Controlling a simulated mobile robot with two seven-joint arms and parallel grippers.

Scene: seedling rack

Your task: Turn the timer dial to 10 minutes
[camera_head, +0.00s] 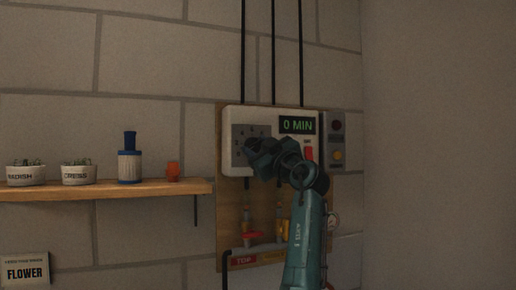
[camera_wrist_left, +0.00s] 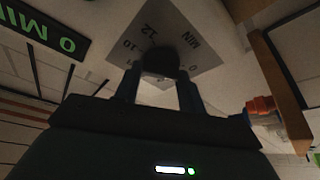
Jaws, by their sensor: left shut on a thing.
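The timer (camera_head: 228,140) is a white box on a wooden wall board. Its green display (camera_head: 297,125) reads 0 MIN. The display shows upside down in the left wrist view (camera_wrist_left: 45,33). A grey scale plate (camera_head: 238,131) carries minute marks; 10, 12 and 0 are legible in the left wrist view (camera_wrist_left: 178,25). The dark dial knob (camera_wrist_left: 162,60) is in front of the plate. My left gripper (camera_head: 250,151) is shut on the knob, one finger on each side. It hides the knob in the head view. My right gripper is not in view.
A red switch (camera_head: 308,153) is right of my gripper. A grey box (camera_head: 337,128) with red and yellow buttons is farther right. Taps and pipes (camera_head: 250,237) are below. A wooden shelf (camera_head: 110,189) at left holds pots, a blue-white bottle and an orange item.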

